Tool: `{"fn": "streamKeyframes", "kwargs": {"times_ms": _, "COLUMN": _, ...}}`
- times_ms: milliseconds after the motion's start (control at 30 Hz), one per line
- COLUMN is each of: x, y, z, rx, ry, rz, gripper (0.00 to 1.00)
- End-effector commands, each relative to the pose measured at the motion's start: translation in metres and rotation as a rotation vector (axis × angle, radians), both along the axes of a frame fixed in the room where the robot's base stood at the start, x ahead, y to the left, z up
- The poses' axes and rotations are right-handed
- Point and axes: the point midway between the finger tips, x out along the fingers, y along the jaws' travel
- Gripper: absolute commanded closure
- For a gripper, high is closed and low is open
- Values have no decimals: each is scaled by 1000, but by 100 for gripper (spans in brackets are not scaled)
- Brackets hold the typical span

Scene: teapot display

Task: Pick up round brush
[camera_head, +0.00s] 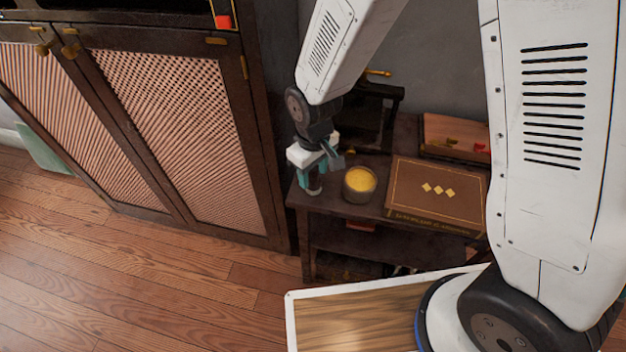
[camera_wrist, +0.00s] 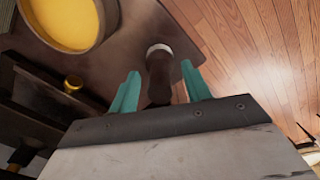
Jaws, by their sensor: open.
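The round brush (camera_wrist: 158,75) stands on the dark side table in the wrist view, as a dark brown piece with a pale band at its far end. My gripper (camera_wrist: 160,69) has its two teal fingers apart, one on each side of the brush, with gaps visible between. In the head view my gripper (camera_head: 322,168) is low over the left front corner of the side table (camera_head: 345,215). There the brush is mostly hidden by the fingers, and I cannot tell its outline.
A round container with yellow contents (camera_head: 360,184) stands close right of my gripper; it also shows in the wrist view (camera_wrist: 68,22). A brown book (camera_head: 437,195) lies further right, with a wooden box (camera_head: 455,137) behind. A cabinet (camera_head: 170,125) stands left. The wooden floor between is clear.

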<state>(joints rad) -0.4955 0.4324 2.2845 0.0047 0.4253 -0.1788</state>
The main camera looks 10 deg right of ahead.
Motion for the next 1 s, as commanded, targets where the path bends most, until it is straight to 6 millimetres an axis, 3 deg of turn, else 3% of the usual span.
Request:
{"fn": "streamKeyframes", "kwargs": {"times_ms": 267, "x": 0, "y": 0, "z": -3, "rx": 0, "ry": 0, "rz": 0, "gripper": 55}}
{"fn": "streamKeyframes", "kwargs": {"times_ms": 433, "x": 0, "y": 0, "z": -3, "rx": 0, "ry": 0, "rz": 0, "gripper": 100}}
{"fn": "streamKeyframes", "kwargs": {"times_ms": 767, "x": 0, "y": 0, "z": -2, "rx": 1, "ry": -1, "rz": 0, "gripper": 100}}
{"fn": "streamKeyframes", "kwargs": {"times_ms": 1000, "x": 1, "y": -1, "z": 11, "rx": 1, "ry": -2, "rz": -1, "gripper": 100}}
